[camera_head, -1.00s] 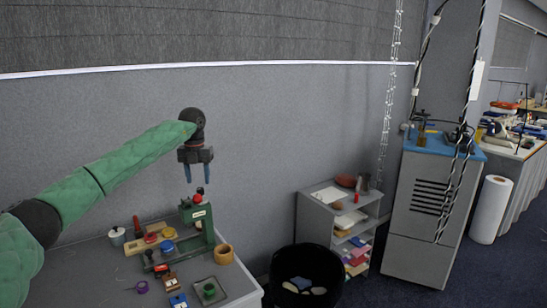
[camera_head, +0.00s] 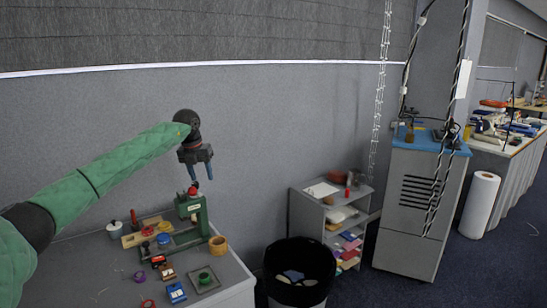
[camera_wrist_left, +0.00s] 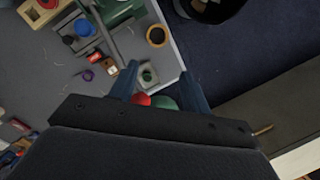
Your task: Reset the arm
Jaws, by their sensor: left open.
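My left arm, in a green sleeve, reaches in from the left in the head view. My left gripper (camera_head: 202,171) points down with its two blue fingers apart and looks empty. It hangs above the green press-like device (camera_head: 190,212) with a red knob on top, which stands on the grey table (camera_head: 234,282). In the left wrist view the open fingers (camera_wrist_left: 165,85) also show, with a red and a green shape partly hidden behind the gripper body. My right gripper is in neither view.
Small items crowd the table: a wooden ring (camera_head: 218,245), a blue box (camera_head: 176,292), a small tray (camera_head: 204,279). A black bin (camera_head: 299,270) stands right of the table. Beyond are a grey shelf (camera_head: 315,216), a blue-topped cabinet (camera_head: 415,215) and a white roll (camera_head: 479,205).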

